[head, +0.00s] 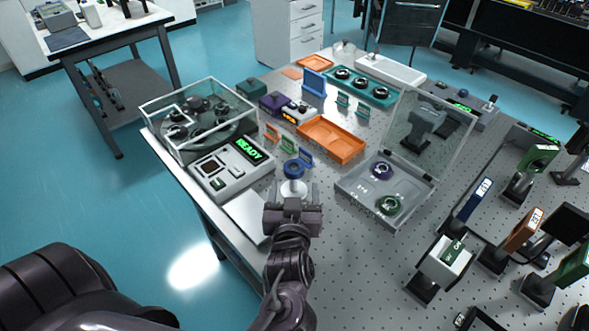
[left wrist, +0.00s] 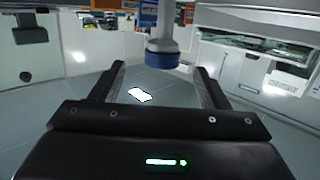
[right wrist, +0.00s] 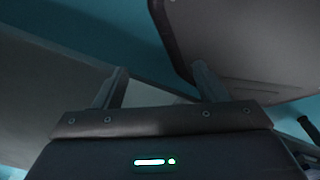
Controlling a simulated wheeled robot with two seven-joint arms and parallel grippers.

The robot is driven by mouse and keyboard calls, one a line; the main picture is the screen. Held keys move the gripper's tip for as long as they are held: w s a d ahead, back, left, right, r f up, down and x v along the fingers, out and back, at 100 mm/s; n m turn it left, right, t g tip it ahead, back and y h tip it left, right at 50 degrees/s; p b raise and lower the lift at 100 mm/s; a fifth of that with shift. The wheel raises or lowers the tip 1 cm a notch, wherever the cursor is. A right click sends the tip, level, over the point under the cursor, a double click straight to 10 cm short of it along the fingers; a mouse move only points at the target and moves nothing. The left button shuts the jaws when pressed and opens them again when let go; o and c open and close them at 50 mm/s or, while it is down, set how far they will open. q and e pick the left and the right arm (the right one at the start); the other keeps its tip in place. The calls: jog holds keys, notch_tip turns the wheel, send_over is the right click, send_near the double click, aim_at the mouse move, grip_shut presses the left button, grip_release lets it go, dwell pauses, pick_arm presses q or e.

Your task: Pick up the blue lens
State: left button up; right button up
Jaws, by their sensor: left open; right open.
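The blue lens (head: 292,168) is a round, dark-rimmed piece standing near the table's front edge, just beyond a white round piece (head: 293,189). In the left wrist view the blue lens (left wrist: 162,55) shows upper middle, between and beyond the fingertips. My left gripper (head: 293,193) is open and empty, with its fingers pointing at the lens; I see no contact. Its fingers also show spread in the left wrist view (left wrist: 160,69). My right gripper (right wrist: 160,69) is open and empty, seen only in the right wrist view.
A READY-display device (head: 232,170) and a glass-walled box (head: 197,117) stand left. An open clear-lidded case (head: 358,191) holds purple and green lenses at right. An orange tray (head: 331,139) and small coloured holders lie behind. Several posts with displays crowd the far right.

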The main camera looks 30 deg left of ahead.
aim_at(294, 168)
pick_arm(q)
jog(key=shift+x, duration=1)
jog(key=shift+w+a+r+p, duration=0.15)
jog(key=shift+w+r+p, duration=0.15)
jog(key=shift+p, duration=0.05)
jog(key=x, duration=0.3)
jog(key=p+x, duration=0.1)
jog(key=x, duration=0.1)
jog(key=shift+a+r, duration=0.1)
jog(key=shift+r, duration=0.15)
jog(key=shift+s, duration=0.1)
jog(key=c, duration=0.9)
jog(key=shift+c, duration=1.1)
jog(key=shift+r, duration=0.1)
